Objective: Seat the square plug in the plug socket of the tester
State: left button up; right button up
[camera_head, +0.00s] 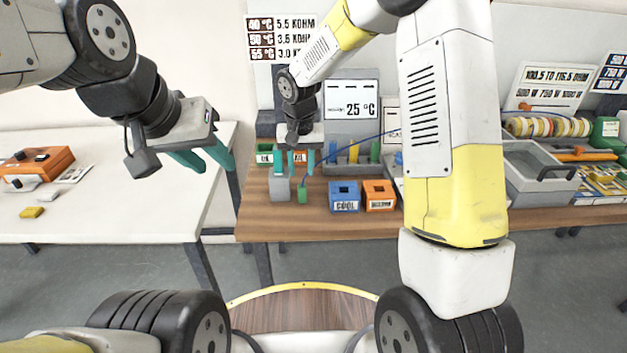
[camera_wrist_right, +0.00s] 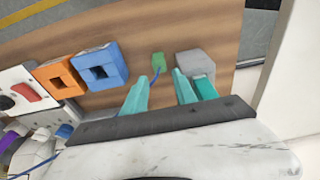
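A small green block with a blue cable (camera_head: 302,195), which looks like the square plug, rests on the wooden bench; it also shows in the right wrist view (camera_wrist_right: 158,62). My right gripper (camera_head: 294,160) is above and behind it, fingers apart and empty, and the fingers also show in the wrist view (camera_wrist_right: 160,88). A white panel with a red switch and a dark round part (camera_wrist_right: 28,92), perhaps the tester, is at the wrist view's left edge. It is mostly hidden by my right arm in the head view. My left gripper (camera_head: 195,158) is open and empty over the white table.
A grey block (camera_head: 280,188) stands beside the green one. Blue COOL (camera_head: 345,204) and orange (camera_head: 379,203) boxes with square holes stand to the right. A 25 °C sign (camera_head: 351,103) stands behind. An orange device (camera_head: 38,165) is on the white table (camera_head: 110,215).

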aim_at(302, 186)
jog(key=f, duration=0.5)
jog(key=w+f, duration=0.1)
jog(key=f, duration=0.2)
jog(key=shift+f, duration=0.15)
grip_shut()
